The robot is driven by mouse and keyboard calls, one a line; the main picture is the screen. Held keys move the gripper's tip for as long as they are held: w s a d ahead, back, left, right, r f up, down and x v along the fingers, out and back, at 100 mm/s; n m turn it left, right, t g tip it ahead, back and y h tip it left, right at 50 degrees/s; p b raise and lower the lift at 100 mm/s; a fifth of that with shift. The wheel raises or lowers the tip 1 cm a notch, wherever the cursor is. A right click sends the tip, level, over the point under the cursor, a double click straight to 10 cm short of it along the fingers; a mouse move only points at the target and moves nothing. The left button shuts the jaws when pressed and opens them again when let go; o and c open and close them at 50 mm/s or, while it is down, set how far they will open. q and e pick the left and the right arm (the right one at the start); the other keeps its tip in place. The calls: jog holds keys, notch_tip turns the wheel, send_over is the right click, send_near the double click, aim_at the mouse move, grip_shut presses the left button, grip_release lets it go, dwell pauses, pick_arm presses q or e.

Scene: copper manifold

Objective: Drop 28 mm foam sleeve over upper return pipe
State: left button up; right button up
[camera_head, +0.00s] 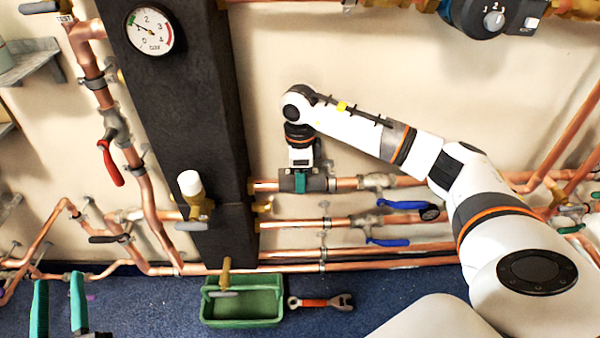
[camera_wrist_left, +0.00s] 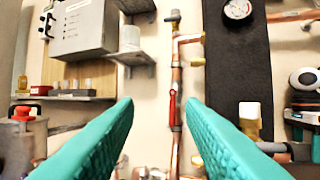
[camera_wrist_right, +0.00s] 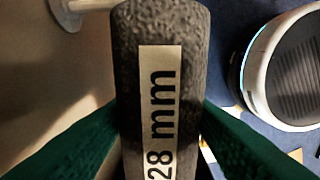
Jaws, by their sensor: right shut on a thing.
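The dark grey foam sleeve (camera_head: 319,183) lies in line with the upper horizontal copper pipe (camera_head: 347,184), right of the black column. Pipe shows at both ends of it; whether the sleeve is around the pipe or only in front of it I cannot tell. My right gripper (camera_head: 300,182) is shut on the sleeve's middle. In the right wrist view the sleeve (camera_wrist_right: 160,28) runs between the teal fingers, its "28 mm" label facing the camera. My left gripper (camera_head: 59,300) is open and empty at the lower left; its spread fingers also show in the left wrist view (camera_wrist_left: 160,105).
Blue-handled valves (camera_head: 405,205) sit just below and right of the sleeve. A red-handled valve (camera_head: 110,162) is on the left riser. A green tray (camera_head: 243,322) and a wrench (camera_head: 322,302) lie on the blue floor.

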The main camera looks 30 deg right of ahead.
pick_arm(q)
jog(key=shift+s+d+r+t+h+b, duration=0.1)
jog(key=shift+s+r+t+h+b, duration=0.2)
jog(key=shift+r+t, duration=0.4)
jog(key=shift+s+r+t+h+b, duration=0.1)
jog(key=shift+s+r+t+h, duration=0.1)
jog(key=shift+s+r+t, duration=0.45)
pick_arm(e)
jog(key=shift+f, duration=0.75)
pick_arm(q)
jog(key=shift+w+r, duration=0.2)
jog(key=shift+w, duration=0.1)
pick_arm(e)
jog(key=shift+f, duration=0.2)
jog(key=o, duration=1)
jog(key=shift+o, duration=0.2)
